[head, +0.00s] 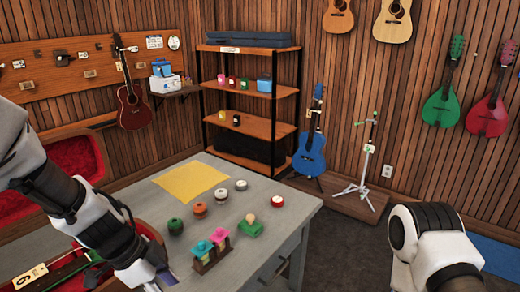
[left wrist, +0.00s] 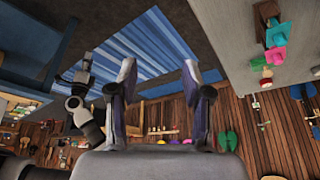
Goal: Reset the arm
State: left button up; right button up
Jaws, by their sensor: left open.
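My left arm comes in from the left in the head view, and its gripper (head: 162,280) hangs low at the front left edge of the grey table (head: 300,207), partly cut off by the bottom edge. In the left wrist view the two fingers of my left gripper (left wrist: 158,70) stand wide apart with nothing between them. My right arm (head: 433,240) shows at the lower right of the head view, its gripper out of frame. A robot arm (left wrist: 78,105), likely my right one, shows small in the left wrist view; its jaws are too small to read.
Open red-lined cases (head: 75,160) stand at left.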

pick_arm(q)
jog(key=s+d+f+n+g+h, duration=0.15)
jog(key=s+f+n, duration=0.35)
jog(key=s+f, duration=0.5)
jog(key=s+d+f+n+g+h, duration=0.1)
jog(key=s+d+f+n+g, duration=0.35)
jog(key=f, duration=0.85)
jog(key=s+a+f+n+t+y, duration=0.2)
jog(key=a+f+n+y, duration=0.1)
jog(key=a, duration=0.3)
jog(key=s+a+f+n+t+y, duration=0.2)
jog(key=s+a+f+n+y, duration=0.1)
jog(key=a, duration=0.4)
jog(key=shift+s+f+t+y, duration=0.15)
jog(key=shift+f+t+y, duration=0.1)
jog(key=shift+t+y, duration=0.2)
pick_arm(e)
jog(key=shift+w, duration=0.1)
